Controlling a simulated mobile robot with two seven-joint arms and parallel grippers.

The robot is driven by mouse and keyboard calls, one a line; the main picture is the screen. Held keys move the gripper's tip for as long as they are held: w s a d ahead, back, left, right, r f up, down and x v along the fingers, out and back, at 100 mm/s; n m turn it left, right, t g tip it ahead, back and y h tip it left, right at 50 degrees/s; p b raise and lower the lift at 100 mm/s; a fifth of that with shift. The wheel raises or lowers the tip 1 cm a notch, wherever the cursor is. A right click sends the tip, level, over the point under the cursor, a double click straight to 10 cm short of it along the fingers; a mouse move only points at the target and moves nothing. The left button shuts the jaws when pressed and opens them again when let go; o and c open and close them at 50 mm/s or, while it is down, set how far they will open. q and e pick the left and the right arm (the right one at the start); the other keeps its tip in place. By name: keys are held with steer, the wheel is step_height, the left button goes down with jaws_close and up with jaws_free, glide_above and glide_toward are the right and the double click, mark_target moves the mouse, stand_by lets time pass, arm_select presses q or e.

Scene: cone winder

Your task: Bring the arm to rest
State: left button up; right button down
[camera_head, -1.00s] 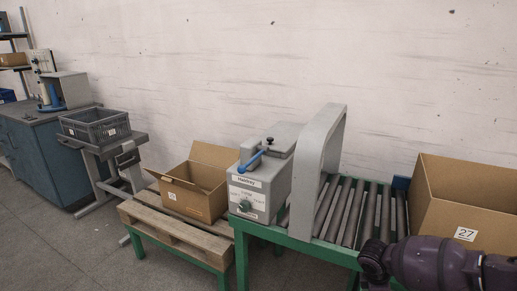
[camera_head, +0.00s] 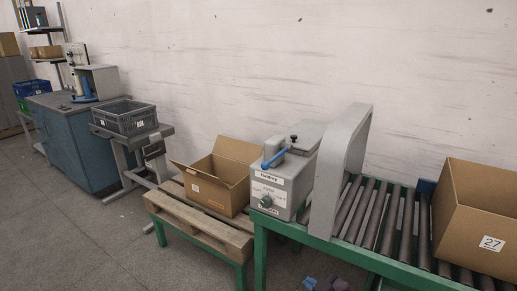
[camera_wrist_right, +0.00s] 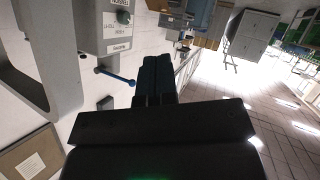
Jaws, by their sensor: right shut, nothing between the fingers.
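My left gripper is in neither view.
The roller conveyor (camera_head: 370,215) carries a grey arch (camera_head: 345,160) and box 27 (camera_head: 480,225). Left of it are an open carton (camera_head: 222,190) on a pallet (camera_head: 205,222), a grey crate (camera_head: 125,118) and a blue cabinet (camera_head: 75,145). The floor at front left is clear.

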steer(key=s+d+f+m+h, duration=0.2)
steer(key=s+d+f+m, duration=0.1)
steer(key=s, duration=0.5)
steer(key=s+d+f+m+h+p, duration=0.1)
steer(key=s+d+f+m+h, duration=0.1)
steer(key=s+d, duration=0.4)
steer(key=s+d+f+m+h, duration=0.2)
steer(key=s+d+f+m, duration=0.2)
steer(key=s, duration=0.7)
steer(key=shift+s+d+f+g+h, duration=0.15)
steer(key=shift+s+d+g+h, duration=0.15)
steer(key=shift+d, duration=0.4)
